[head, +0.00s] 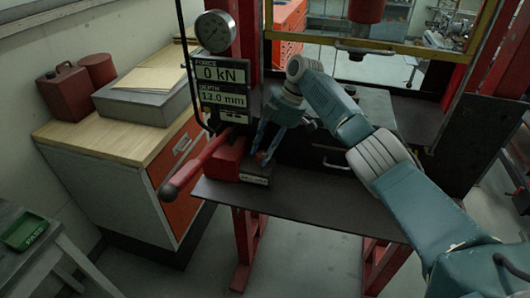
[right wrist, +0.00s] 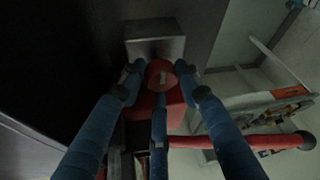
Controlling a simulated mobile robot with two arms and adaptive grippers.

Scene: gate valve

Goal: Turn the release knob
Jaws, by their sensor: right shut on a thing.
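The release knob (right wrist: 160,72) is a round red knob with a light mark on its face, seen in the right wrist view. My right gripper (right wrist: 157,82) has its blue fingers closed around the knob, two at the sides and one below it. In the head view my right gripper (head: 263,154) reaches down to the small labelled block (head: 256,180) at the front of the press table, and its fingers mostly hide the knob there. My left gripper is not in view.
A red pump lever (head: 195,164) slants out to the left of the gripper. A display (head: 222,82) reads 0 kN and 13.0 mm under a round gauge (head: 215,31). A wooden-topped cabinet (head: 105,139) stands at left. The black table's front (head: 300,200) is clear.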

